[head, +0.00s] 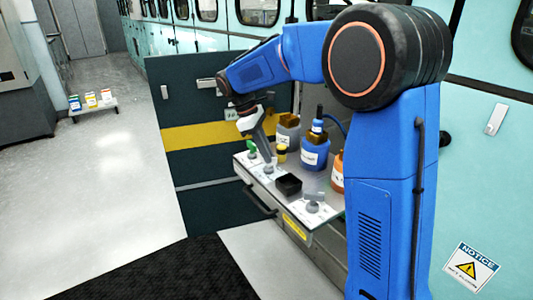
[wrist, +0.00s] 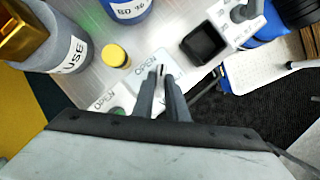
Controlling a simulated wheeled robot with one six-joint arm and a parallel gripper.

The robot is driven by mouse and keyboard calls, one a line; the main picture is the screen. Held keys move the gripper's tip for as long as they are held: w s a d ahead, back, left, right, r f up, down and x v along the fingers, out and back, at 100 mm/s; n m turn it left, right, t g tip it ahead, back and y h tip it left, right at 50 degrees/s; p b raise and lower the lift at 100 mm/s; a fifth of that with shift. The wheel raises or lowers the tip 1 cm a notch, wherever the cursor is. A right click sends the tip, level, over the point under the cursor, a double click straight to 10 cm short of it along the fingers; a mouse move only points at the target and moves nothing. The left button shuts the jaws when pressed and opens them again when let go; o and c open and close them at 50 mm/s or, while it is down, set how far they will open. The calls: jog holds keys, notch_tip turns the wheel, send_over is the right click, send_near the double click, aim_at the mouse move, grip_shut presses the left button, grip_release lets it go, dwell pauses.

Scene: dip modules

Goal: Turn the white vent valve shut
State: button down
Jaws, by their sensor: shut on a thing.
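The white vent valve is mostly hidden by my gripper. A white sliver of its handle (wrist: 161,91) shows between the fingers in the wrist view, beside an "OPEN" label (wrist: 146,69) on its plate. My gripper (wrist: 160,72) is down at the valve, its two fingers close together and shut on the handle. In the head view my gripper (head: 269,160) reaches down to the front edge of the shelf, between the green valve (head: 251,148) and the black open box. How far the handle is turned cannot be told.
The black box (head: 289,186) and a grey valve (head: 313,202) stand to the right on the metal shelf (head: 243,160). A yellow-capped jar (head: 281,155), a grey container (head: 288,135) and a blue container (head: 314,152) stand behind.

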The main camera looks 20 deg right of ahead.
jog(key=m, duration=0.2)
jog(key=m+g+y, duration=0.1)
jog(key=m, duration=0.1)
jog(key=shift+w+d+m, duration=0.1)
jog(key=shift+w+m, duration=0.1)
jog(key=shift+m, duration=0.1)
jog(key=shift+d+m+g+y, duration=0.1)
jog(key=shift+m+g+y, duration=0.25)
jog(key=shift+m, duration=0.6)
jog(key=shift+d+m+g+y, duration=0.15)
jog(key=shift+m+y, duration=0.3)
jog(key=shift+m, duration=0.5)
jog(key=shift+a, duration=0.15)
jog(key=c, duration=1.8)
grip_release()
jog(key=shift+o, duration=0.2)
jog(key=v, duration=1.7)
jog(key=shift+w+r, duration=0.15)
jog(key=shift+r, duration=0.05)
